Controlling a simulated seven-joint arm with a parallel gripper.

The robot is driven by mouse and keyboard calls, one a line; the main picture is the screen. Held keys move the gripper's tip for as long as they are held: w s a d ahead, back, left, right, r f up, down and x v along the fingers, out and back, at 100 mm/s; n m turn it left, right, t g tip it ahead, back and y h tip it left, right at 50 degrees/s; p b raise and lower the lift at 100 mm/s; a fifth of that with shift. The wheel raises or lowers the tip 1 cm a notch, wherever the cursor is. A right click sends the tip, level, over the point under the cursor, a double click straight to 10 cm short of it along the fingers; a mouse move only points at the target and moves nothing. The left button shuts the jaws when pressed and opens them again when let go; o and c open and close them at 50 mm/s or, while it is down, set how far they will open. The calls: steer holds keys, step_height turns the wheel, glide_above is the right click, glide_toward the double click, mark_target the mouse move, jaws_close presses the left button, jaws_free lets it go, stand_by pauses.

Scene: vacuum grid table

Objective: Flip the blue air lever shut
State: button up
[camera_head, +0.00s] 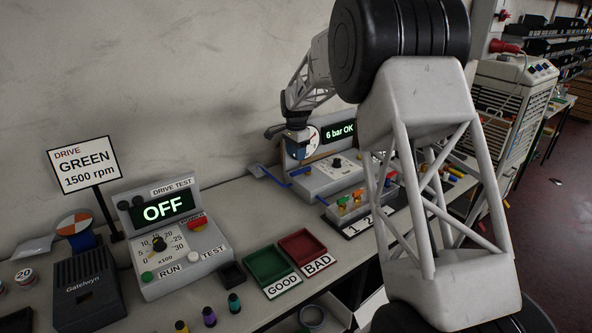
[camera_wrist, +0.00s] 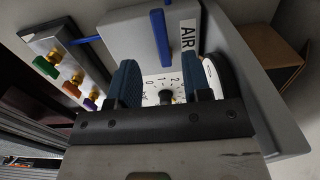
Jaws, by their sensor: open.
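The blue air lever (camera_wrist: 161,38) is a slim blue bar on a grey console face beside a white AIR label (camera_wrist: 188,36) in the wrist view. It lies parallel to the label's lettering. In the head view the lever (camera_head: 300,171) shows on the left of the console (camera_head: 325,178), below my gripper. My gripper (camera_wrist: 168,78) is open, its two blue fingers apart with nothing held. The numbered dial knob (camera_wrist: 167,96) shows between the fingers, and the lever is apart from them, farther up the picture. The console's screen (camera_head: 340,131) reads "6 bar OK".
A round gauge (camera_head: 308,141) stands close behind my gripper. A block with coloured brass fittings (camera_wrist: 62,72) lies left of the console in the wrist view. The drive test box (camera_head: 165,240) reads OFF. Green (camera_head: 268,264) and red (camera_head: 302,246) trays sit in front.

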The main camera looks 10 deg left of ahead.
mark_target(296, 171)
steer(key=shift+f, duration=3.6)
steer(key=shift+c, duration=0.3)
jaws_close()
